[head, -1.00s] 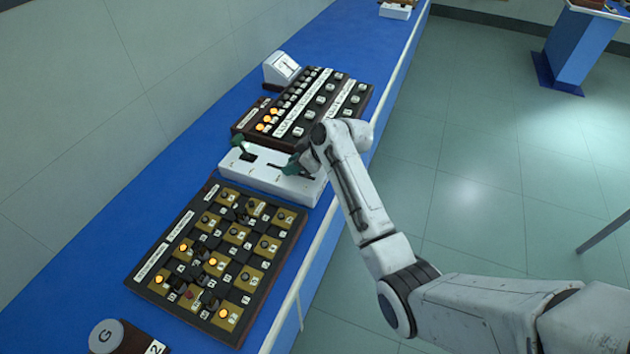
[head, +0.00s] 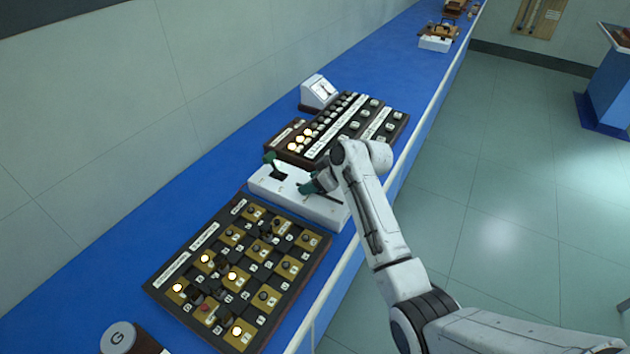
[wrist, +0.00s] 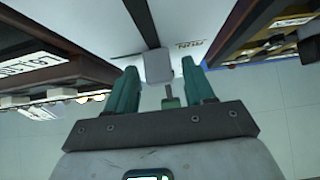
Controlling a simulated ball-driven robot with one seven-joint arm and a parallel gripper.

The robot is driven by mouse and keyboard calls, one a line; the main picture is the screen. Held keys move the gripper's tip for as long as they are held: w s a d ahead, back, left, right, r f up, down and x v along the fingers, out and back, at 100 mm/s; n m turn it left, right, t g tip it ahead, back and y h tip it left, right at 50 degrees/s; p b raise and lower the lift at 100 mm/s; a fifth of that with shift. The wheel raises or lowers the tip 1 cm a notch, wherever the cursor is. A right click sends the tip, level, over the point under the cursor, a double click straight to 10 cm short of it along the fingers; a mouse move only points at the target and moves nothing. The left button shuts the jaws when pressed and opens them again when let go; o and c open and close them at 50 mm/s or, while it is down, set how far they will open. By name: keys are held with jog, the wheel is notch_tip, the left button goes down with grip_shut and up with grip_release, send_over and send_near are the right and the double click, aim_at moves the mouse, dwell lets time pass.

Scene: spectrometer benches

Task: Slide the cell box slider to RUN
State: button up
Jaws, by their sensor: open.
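The cell box (head: 263,183) is a low white box on the blue bench, between two dark panels. My gripper (head: 318,184) is over its right part, at a dark slot, and hides some of it. In the wrist view, my gripper (wrist: 160,68) has two green fingers spread apart. A grey block-like knob (wrist: 157,65), apparently the slider, lies between the fingertips, with a visible gap on each side. A dark slot runs on beyond it in the white top. The RUN label (wrist: 188,47) is right of the knob in the wrist view.
A dark panel with buttons and lit lamps (head: 345,128) stands behind the box. A chequered lamp board (head: 240,270) lies in front. A white meter (head: 319,92) stands at the back. A small green-topped part (head: 270,158) rises at the box's left end. Open floor is to the right.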

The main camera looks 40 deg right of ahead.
jog(key=b+v, duration=0.1)
jog(key=v, duration=0.9)
jog(key=shift+s+d+r, duration=0.15)
jog(key=shift+s+r, duration=0.1)
jog(key=shift+s, duration=0.05)
jog(key=m+g, duration=0.1)
send_over(330, 213)
jog(key=s+a, duration=0.3)
notch_tip(330, 213, down, 6)
jog(key=shift+m+g+h, duration=0.8)
jog(key=s+a+f, duration=0.1)
jog(key=s+a, duration=0.1)
jog(key=s+a+f, duration=0.1)
jog(key=s+a, duration=0.1)
jog(key=s, duration=0.1)
jog(key=s+a+f, duration=0.1)
jog(key=s+a, duration=0.1)
jog(key=s, duration=0.1)
jog(key=shift+s+f, duration=0.1)
jog(key=shift+s, duration=0.1)
jog(key=s+a+f+m+g, duration=0.1)
jog(key=s+f+g, duration=0.1)
jog(key=s, duration=0.8)
jog(key=s+f+m+g+h, duration=0.1)
jog(key=s+f, duration=0.3)
jog(key=s, duration=0.5)
jog(key=shift+s+a+f+g+h, duration=0.3)
jog(key=shift+s+a+g, duration=0.1)
jog(key=shift+g, duration=0.5)
